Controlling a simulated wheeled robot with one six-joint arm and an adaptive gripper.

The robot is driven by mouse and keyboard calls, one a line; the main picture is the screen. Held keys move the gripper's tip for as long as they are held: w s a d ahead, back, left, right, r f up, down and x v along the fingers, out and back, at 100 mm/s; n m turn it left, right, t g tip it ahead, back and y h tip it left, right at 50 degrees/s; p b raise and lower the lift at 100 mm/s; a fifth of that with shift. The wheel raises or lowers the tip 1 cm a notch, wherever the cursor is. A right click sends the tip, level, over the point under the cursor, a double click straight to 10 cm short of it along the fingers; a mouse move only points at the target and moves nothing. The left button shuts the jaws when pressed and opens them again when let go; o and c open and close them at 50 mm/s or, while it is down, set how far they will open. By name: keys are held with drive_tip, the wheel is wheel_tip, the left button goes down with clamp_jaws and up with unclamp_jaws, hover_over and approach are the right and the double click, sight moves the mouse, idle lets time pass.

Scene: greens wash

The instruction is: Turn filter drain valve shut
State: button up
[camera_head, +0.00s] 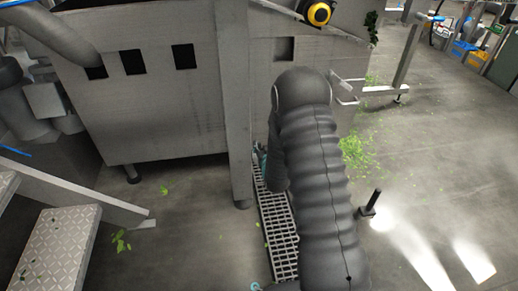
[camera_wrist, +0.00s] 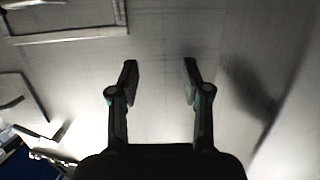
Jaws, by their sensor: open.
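I cannot make out the filter drain valve in either view. In the wrist view my gripper (camera_wrist: 160,76) is open, with nothing between its two dark fingers. Past the fingers is a plain pale grey surface, with a dark shadow on its right side. In the head view my dark ribbed arm reaches up to a large grey metal machine (camera_head: 160,105) and hides part of its right side. A small teal part shows beside the arm near the machine's leg; I cannot tell whether it belongs to my gripper.
A floor drain grate (camera_head: 277,225) runs beside my arm. A metal step (camera_head: 58,248) stands at lower left. A short black post (camera_head: 371,204) stands on the floor at right. Green leaf scraps (camera_head: 358,158) lie near the machine. Open floor lies to the right.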

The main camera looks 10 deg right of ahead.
drive_tip(key=s+f+t, duration=0.2)
drive_tip(key=s+f, duration=0.2)
drive_tip(key=f, duration=0.7)
drive_tip(key=w+b, duration=0.1)
drive_tip(key=w, duration=1.3)
clamp_jaws()
